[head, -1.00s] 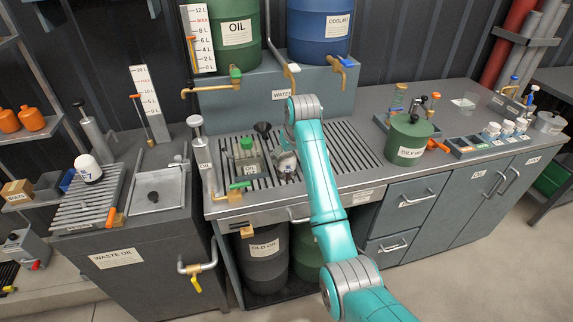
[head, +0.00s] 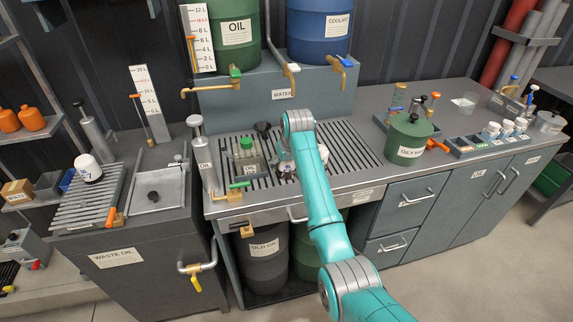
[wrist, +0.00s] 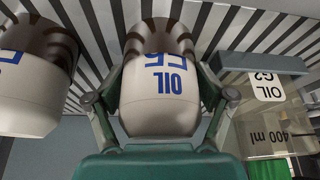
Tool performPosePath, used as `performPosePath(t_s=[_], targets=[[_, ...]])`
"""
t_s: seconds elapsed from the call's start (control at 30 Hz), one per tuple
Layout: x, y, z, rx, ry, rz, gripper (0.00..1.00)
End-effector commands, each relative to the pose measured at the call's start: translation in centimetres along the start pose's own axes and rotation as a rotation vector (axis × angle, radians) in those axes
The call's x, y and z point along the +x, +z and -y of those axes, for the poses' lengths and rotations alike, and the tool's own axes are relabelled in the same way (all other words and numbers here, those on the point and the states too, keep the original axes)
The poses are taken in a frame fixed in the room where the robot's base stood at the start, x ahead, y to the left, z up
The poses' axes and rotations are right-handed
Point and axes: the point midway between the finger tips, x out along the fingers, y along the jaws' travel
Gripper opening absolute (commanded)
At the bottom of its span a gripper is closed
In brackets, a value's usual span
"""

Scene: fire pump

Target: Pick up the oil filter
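A white oil filter (wrist: 160,98) with blue lettering reading OIL, upside down in the wrist view, stands on the slatted grate. Its far end is dark and striped by shadow. My gripper (wrist: 162,92) has one finger on each side of it, spread apart; narrow gaps seem to show, and firm contact is not visible. In the head view my gripper (head: 287,163) is low over the grate, and my wrist hides most of this filter. A second white filter (wrist: 27,85) stands close by on the left in the wrist view.
A clear container with an OIL label (wrist: 268,115) stands close on the other side in the wrist view. In the head view it has a green cap (head: 246,143). A dark funnel (head: 263,128) is behind. The grate (head: 350,150) is clear to the right.

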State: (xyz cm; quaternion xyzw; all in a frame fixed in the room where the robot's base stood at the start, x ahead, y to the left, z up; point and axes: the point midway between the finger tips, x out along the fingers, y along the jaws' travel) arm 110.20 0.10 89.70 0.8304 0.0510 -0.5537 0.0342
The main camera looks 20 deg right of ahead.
Motion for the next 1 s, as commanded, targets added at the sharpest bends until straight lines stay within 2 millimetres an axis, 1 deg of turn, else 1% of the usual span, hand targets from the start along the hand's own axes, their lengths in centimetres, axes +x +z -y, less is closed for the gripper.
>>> performPosePath(t_s=[0.03, 0.07, 0.1, 0.53, 0.63, 0.77, 1.0], targets=[[0.1, 0.1, 0.0, 0.0, 0.0, 0.002, 0.33], [0.1, 0.1, 0.0, 0.0, 0.0, 0.002, 0.25], [0.1, 0.1, 0.0, 0.0, 0.0, 0.003, 0.24], [0.2, 0.2, 0.0, 0.0, -0.001, 0.005, 0.22], [-0.1, 0.1, 0.0, 0.0, -0.001, 0.004, 0.22], [-1.7, -0.7, 0.0, 0.0, 0.0, 0.001, 0.22], [-6.0, -2.5, 0.0, 0.0, 0.0, -0.002, 0.21]])
